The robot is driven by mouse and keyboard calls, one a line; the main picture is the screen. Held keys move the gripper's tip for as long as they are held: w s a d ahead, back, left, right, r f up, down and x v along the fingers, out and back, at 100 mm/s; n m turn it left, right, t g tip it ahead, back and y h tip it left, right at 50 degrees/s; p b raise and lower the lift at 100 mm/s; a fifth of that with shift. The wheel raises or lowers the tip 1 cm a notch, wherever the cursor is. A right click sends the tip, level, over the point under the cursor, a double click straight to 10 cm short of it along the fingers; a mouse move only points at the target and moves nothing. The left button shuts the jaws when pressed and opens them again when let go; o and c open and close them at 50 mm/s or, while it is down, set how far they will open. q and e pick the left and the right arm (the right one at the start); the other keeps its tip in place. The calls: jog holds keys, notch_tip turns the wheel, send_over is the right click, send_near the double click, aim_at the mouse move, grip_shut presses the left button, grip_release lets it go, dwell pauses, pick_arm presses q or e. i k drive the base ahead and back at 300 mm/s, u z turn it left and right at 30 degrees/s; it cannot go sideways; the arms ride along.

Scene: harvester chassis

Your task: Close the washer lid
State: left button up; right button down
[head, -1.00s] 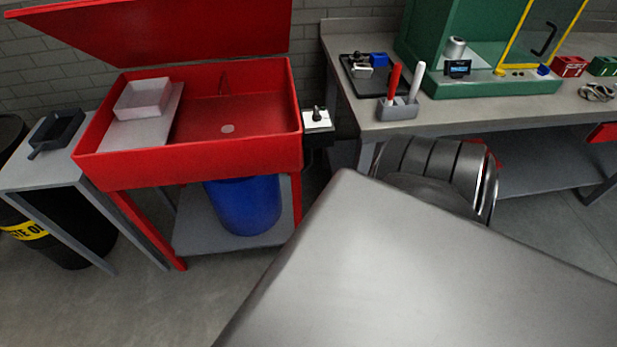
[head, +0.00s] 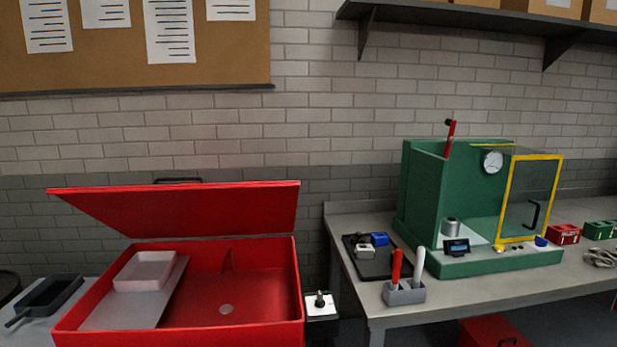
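The red washer lid (head: 190,208) stands raised and tilted above the red washer tub (head: 262,290), and the tub is open. A dark handle (head: 178,180) shows at the lid's upper edge.
A grey workbench (head: 350,209) on the right holds a green machine with a yellow-framed door (head: 530,195). A small switch box (head: 321,305) stands beside the tub's right side. A black pan (head: 45,298) lies on a side table at the left. A dark shelf (head: 400,12) hangs above the bench.

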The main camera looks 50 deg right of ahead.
aim_at(156, 211)
jog(key=z, duration=1.75)
jog(key=i, duration=0.45)
jog(key=u, duration=1.5)
